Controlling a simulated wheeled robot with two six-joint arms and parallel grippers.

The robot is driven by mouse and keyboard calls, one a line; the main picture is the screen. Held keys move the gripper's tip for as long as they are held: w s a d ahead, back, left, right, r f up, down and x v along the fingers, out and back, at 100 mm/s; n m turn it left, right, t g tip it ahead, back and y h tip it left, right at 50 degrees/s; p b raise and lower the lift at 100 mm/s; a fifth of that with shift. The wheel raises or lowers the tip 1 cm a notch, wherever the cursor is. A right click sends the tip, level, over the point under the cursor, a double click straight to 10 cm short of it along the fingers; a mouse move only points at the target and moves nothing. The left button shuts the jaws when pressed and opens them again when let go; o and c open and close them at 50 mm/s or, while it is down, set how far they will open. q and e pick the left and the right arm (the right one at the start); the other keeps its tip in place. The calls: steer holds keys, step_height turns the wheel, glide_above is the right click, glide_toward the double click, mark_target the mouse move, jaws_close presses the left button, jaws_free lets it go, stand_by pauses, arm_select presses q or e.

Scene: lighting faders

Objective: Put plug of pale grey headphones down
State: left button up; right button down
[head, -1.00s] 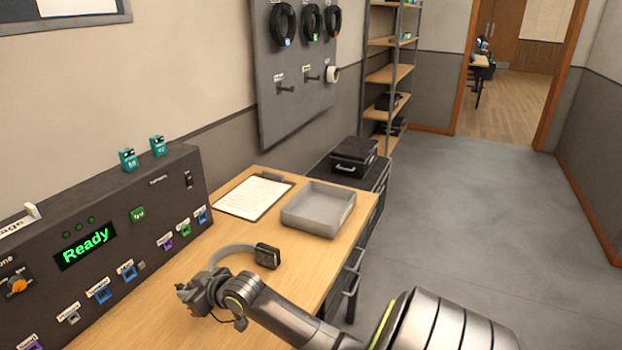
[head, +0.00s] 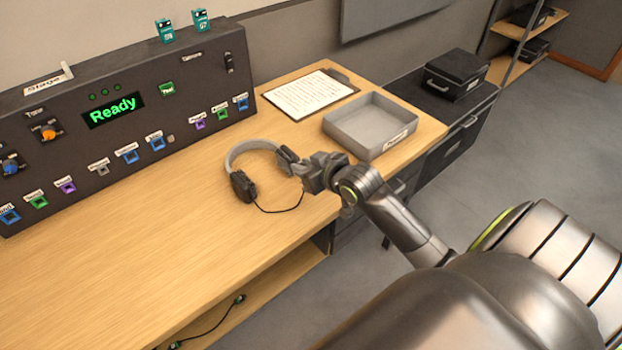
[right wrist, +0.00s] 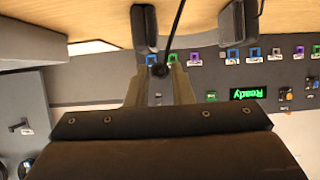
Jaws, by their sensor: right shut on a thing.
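The pale grey headphones (head: 240,151) lie on the wooden desk, their dark ear cups towards me. A thin dark cable (head: 277,211) runs from the left ear cup in a loop to my right gripper (head: 305,171). That gripper is beside the right ear cup, above the desk; whether it touches the cup I cannot tell. In the right wrist view its fingers close on the small dark plug (right wrist: 160,70), with the cable (right wrist: 175,30) leading away from it. Both ear cups (right wrist: 145,27) show behind. My left gripper is not in view.
A grey tray (head: 348,134) and a clipboard (head: 310,93) lie at the desk's back right. The dark control panel (head: 120,130), reading "Ready", stands along the wall. The desk's left part is clear. Another cable (head: 215,322) lies on a lower shelf.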

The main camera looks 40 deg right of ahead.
mark_target(305, 194)
step_height(305, 194, down, 3)
steer(key=shift+a+f, duration=0.1)
steer(key=shift+a, duration=0.05)
steer(key=shift+f, duration=2.15)
steer(key=shift+f+b, duration=0.3)
steer(key=shift+b, duration=0.05)
steer(key=c, duration=1.3)
jaws_free()
steer(key=shift+s+r, duration=0.1)
steer(key=shift+r, duration=0.3)
steer(key=v, duration=1.1)
steer(key=shift+s+r+p, duration=0.15)
steer(key=shift+s+p, duration=0.15)
steer(key=shift+p, duration=0.05)
